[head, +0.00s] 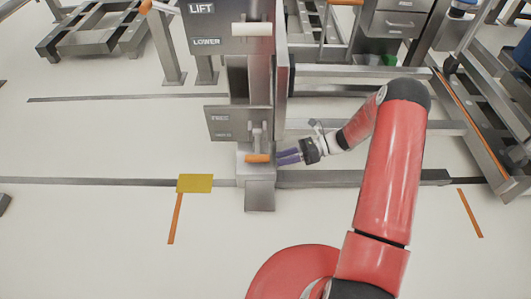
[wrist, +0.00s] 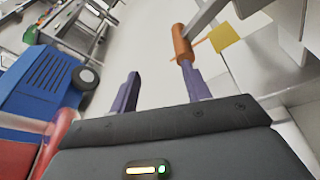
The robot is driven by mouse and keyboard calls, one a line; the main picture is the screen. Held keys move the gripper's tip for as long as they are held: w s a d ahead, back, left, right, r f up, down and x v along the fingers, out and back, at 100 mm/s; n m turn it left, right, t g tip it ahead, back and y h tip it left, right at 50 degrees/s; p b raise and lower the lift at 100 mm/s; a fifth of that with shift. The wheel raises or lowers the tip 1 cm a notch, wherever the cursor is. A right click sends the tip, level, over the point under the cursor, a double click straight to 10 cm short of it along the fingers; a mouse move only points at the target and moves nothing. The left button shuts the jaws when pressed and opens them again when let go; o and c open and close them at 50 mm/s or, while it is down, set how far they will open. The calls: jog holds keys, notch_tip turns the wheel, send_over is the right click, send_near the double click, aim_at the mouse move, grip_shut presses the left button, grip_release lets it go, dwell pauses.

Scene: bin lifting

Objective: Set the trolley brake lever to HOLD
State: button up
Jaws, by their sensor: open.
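The brake lever has an orange handle (head: 258,158) on a short grey arm. It hangs low on the front of the grey post, by a plate (head: 223,123) with FREE at its top and a second label, too blurred to read surely, at its bottom. My gripper (head: 287,156) is just right of the handle, with purple fingers pointing left at it. In the wrist view, the handle (wrist: 182,44) lies in line with the tip of the right finger, not between the fingers. My gripper (wrist: 159,72) is open and empty there. I cannot tell whether finger and handle touch.
Above is a LIFT/LOWER panel (head: 220,24) with a pale handle (head: 252,29). A yellow patch (head: 195,183) lies on the floor to the left. Grey rails run right of the post. A blue wheeled object (wrist: 45,80) shows at left in the wrist view. The front floor is clear.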

aim_at(261, 158)
jog(key=a+f+m+t+y, duration=0.1)
jog(key=a, duration=0.1)
jog(key=w+a+f+m+t+y, duration=0.1)
jog(key=a+m, duration=0.1)
jog(key=a, duration=0.1)
jog(key=w+a+f+m+y, duration=0.1)
jog(key=a+m, duration=0.1)
jog(key=a, duration=0.1)
jog(key=shift+w+f+t+p, duration=0.2)
jog(key=shift+f+t+p, duration=0.1)
jog(key=shift+t+p, duration=0.1)
grip_shut()
dwell(0.3)
